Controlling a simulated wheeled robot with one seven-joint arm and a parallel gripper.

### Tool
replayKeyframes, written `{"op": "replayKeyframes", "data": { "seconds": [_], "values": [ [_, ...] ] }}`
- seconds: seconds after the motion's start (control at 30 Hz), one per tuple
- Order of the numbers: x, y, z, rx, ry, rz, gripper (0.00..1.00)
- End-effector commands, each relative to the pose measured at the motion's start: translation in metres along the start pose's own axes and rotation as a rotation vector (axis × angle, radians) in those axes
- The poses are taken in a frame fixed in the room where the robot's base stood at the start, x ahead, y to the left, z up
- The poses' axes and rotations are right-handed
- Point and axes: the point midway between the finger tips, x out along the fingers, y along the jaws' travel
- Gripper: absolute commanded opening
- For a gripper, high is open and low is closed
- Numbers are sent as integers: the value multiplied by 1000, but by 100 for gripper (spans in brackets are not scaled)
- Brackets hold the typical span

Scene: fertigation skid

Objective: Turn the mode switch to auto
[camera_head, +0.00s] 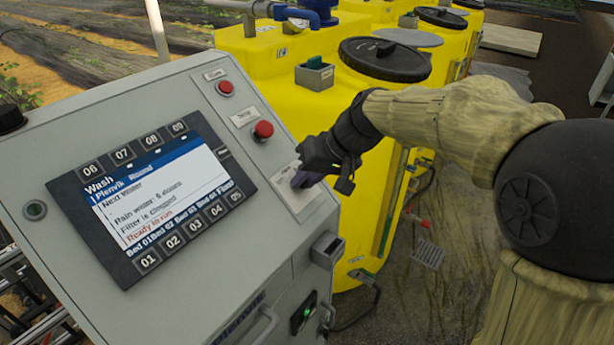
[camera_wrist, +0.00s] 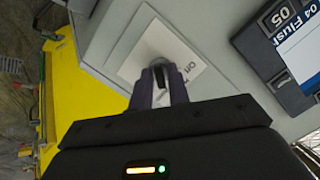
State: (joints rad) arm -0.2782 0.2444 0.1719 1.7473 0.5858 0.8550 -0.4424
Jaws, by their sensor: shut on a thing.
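The mode switch is a dark knob on a pale label plate (camera_head: 297,197) at the right edge of the grey control panel. In the head view my gripper (camera_head: 306,178) covers most of it. In the wrist view the dark knob (camera_wrist: 159,72) stands between the fingers of my gripper (camera_wrist: 160,84), and the plate (camera_wrist: 145,45) lies behind it. My gripper is shut on the knob. Part of the plate's lettering shows, reading "Off"; the rest is hidden, and I cannot tell which position the knob points to.
The grey panel (camera_head: 180,85) carries a screen (camera_head: 150,195) with numbered keys and two red buttons (camera_head: 263,130) above the switch. A yellow tank (camera_head: 290,95) with a black lid stands close behind and right of the panel. A small grey box (camera_head: 327,250) sticks out below the switch.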

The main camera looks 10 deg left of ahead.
Motion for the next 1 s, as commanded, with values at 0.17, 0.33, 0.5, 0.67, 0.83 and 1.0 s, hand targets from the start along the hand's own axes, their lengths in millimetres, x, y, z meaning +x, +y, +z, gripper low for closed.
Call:
{"op": "replayKeyframes", "data": {
  "seconds": [0.17, 0.33, 0.5, 0.67, 0.83, 1.0],
  "values": [
    [0, 0, 1, 87, -4, -17, 0],
    [0, 0, 1, 128, -4, -25, 0],
    [1, -1, 1, 139, -5, -27, 0],
    [1, -1, 1, 138, -5, -26, 0],
    [1, -1, 1, 137, -5, -26, 29],
    [1, -1, 1, 136, -4, -26, 30]
  ]
}}
